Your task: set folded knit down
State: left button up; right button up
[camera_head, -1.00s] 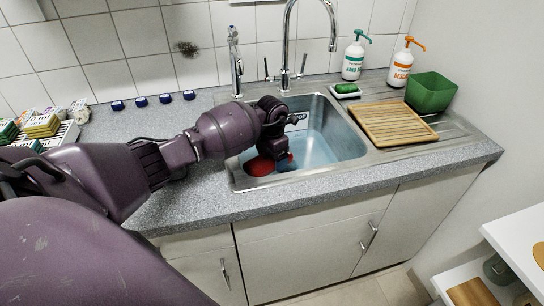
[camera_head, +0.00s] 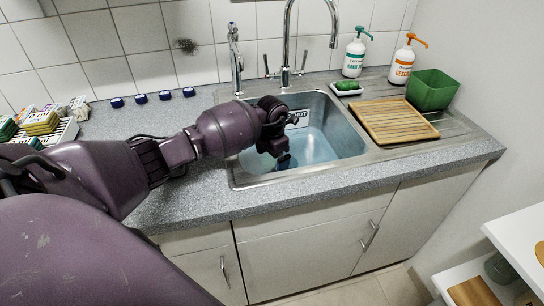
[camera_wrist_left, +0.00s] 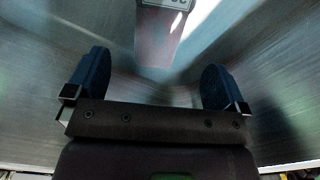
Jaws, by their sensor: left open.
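My left gripper (camera_head: 283,155) reaches down into the metal sink (camera_head: 345,125), over the bluish water. In the left wrist view the two dark blue fingers (camera_wrist_left: 155,80) stand wide apart with nothing between them. A pale pinkish, elongated patch (camera_wrist_left: 160,42) lies beyond the fingertips in that view, below a white label; I cannot tell whether it is the folded knit. No folded knit shows clearly in the head view; my gripper and forearm hide part of the sink. My right gripper is not in view.
A wooden slatted board (camera_head: 393,122) lies on the drainer at right. The tall tap (camera_head: 286,45) rises behind the sink. The counter's front strip (camera_head: 330,184) is clear.

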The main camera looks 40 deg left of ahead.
pick_arm(q)
notch_tip(320, 180, up, 13)
jog(key=p, duration=0.1)
dwell(0.4)
dwell(0.3)
